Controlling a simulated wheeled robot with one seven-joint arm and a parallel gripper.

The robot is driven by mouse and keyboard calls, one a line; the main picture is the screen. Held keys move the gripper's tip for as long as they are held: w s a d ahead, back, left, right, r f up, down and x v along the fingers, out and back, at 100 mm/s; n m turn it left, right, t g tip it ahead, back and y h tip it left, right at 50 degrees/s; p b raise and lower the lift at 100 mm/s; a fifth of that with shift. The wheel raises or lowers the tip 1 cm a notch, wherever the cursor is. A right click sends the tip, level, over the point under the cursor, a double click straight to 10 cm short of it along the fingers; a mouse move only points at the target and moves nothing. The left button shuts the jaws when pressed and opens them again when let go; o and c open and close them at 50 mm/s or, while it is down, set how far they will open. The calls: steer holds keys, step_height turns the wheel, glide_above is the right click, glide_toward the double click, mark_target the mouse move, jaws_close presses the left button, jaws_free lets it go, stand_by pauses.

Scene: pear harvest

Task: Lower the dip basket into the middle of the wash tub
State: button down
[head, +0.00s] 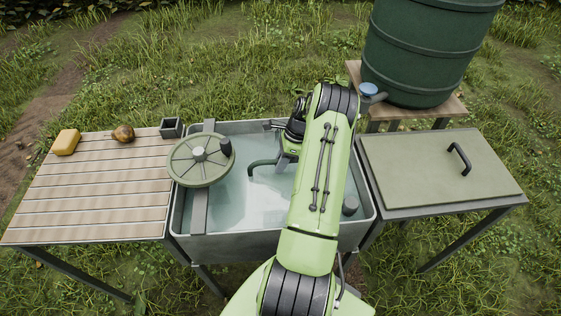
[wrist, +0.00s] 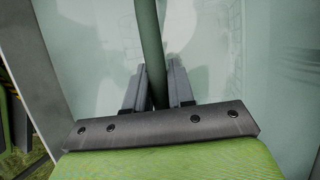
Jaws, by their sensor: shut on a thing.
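The wash tub (head: 240,244) stands in the middle of the head view, holding pale, clear water (head: 235,210). My gripper (head: 284,161) is over the tub, partly hidden by my arm. It is shut on a dark green curved bar (head: 262,162), whose left end bends down over the water. In the wrist view the bar (wrist: 149,35) runs between the two fingers of my gripper (wrist: 157,88). The bar may be the dip basket's handle; I cannot make out a basket body in either view.
A green handwheel (head: 190,172) sits on a bar across the tub's left side. A slatted table (head: 90,195) with a yellow block (head: 66,142), a brown round fruit (head: 123,134) and a dark cup (head: 171,127) is left. A lidded bench (head: 420,170) and green barrel (head: 425,60) are right.

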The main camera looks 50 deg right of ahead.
steer(key=c, duration=0.9)
jaws_free()
steer(key=p+v, duration=0.3)
steer(key=v, duration=1.3)
